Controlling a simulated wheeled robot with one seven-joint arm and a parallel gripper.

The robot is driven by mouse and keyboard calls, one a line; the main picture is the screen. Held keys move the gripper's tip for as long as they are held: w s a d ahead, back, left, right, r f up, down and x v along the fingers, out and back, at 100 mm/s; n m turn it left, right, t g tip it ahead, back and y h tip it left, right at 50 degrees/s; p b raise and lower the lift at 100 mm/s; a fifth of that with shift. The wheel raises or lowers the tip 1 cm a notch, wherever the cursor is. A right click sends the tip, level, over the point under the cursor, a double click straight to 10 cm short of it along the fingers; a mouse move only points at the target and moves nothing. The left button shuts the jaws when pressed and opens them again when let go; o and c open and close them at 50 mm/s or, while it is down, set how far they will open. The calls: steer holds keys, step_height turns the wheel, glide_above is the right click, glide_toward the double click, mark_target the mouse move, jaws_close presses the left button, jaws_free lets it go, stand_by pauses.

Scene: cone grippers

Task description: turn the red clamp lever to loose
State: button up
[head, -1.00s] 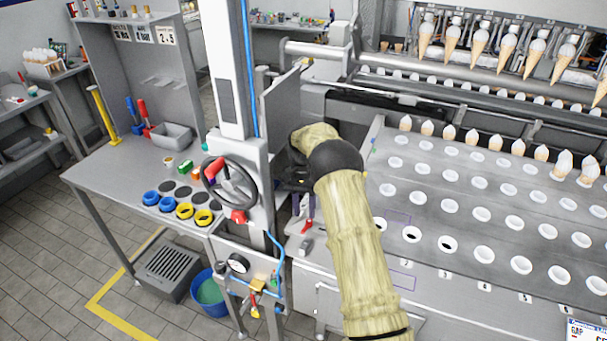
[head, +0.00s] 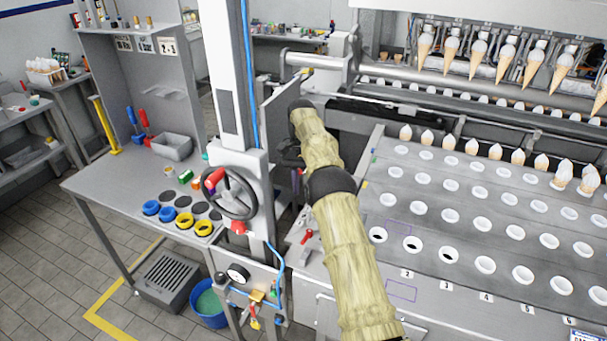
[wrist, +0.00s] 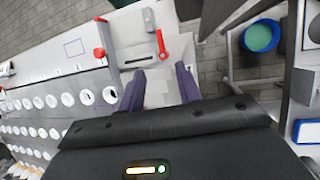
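The red clamp lever (head: 306,237) stands on the pale ledge at the left front corner of the cone machine. In the wrist view the lever (wrist: 161,44) lies just beyond my fingertips, with its round pivot nearest to them. My gripper (wrist: 160,71) is open, with two purple fingers apart and nothing between them. The lever is a little past the gap and does not appear touched. In the head view my gripper (head: 290,157) is behind the lever, and my arm largely hides its fingers.
A red ball knob (wrist: 100,52) stands left of the lever in the wrist view. A small grey block (wrist: 149,20) lies beyond it. The holed cone plate (head: 470,215) is to the right. A column with a handwheel (head: 230,192) stands close on the left.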

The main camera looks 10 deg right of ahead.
steer(key=shift+p+v, duration=1.45)
steer(key=shift+p, duration=2.8)
steer(key=shift+p, duration=0.4)
steer(key=shift+r, duration=0.1)
steer(key=s+a+r+n+t+b, duration=0.25)
steer(key=s+r+n+t, duration=0.35)
steer(key=s, duration=0.6)
steer(key=s+f+n+t+b, duration=0.1)
steer(key=s, duration=2)
steer(key=shift+f+t+h, duration=0.15)
steer(key=shift+t+h, duration=0.15)
steer(key=shift+h, duration=0.1)
